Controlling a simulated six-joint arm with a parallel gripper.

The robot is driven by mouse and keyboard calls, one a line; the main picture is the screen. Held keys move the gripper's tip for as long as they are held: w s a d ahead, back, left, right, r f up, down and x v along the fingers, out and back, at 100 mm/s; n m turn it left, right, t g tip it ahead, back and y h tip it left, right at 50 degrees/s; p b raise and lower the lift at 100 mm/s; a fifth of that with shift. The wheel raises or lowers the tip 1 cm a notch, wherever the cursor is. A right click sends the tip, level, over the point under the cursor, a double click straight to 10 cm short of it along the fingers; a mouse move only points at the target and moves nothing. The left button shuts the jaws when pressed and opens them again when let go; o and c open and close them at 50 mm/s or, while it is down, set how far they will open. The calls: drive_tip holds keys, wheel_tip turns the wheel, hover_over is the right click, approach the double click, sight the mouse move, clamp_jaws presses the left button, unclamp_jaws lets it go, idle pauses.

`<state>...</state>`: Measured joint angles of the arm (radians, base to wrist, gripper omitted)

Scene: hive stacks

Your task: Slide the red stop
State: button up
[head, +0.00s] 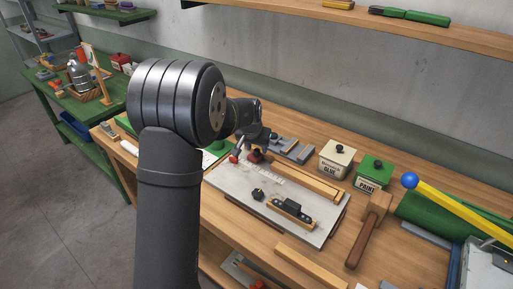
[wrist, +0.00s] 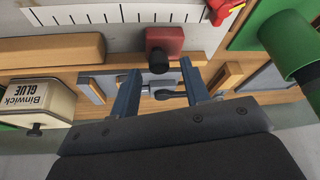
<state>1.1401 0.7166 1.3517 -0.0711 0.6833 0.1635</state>
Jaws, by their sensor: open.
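The red stop (wrist: 168,40) is a small red block with a dark round knob, at the top middle of the wrist view. In the head view the red stop (head: 254,157) is partly covered by my gripper (head: 256,142). In the wrist view my gripper (wrist: 159,70) is open, with its two blue-grey fingers on either side of the knob. I cannot tell whether either finger touches the knob. Nothing is held.
A wooden rail (head: 306,183) runs along the grey board (head: 236,191). A black-topped wooden block (head: 291,212) and a small black piece (head: 257,194) lie on the board.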

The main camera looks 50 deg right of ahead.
drive_tip(key=shift+d+f, duration=0.15)
drive_tip(key=shift+f, duration=0.2)
drive_tip(key=shift+c, duration=0.4)
clamp_jaws()
drive_tip(key=shift+s, duration=2.75)
drive_tip(key=shift+o, duration=0.4)
unclamp_jaws()
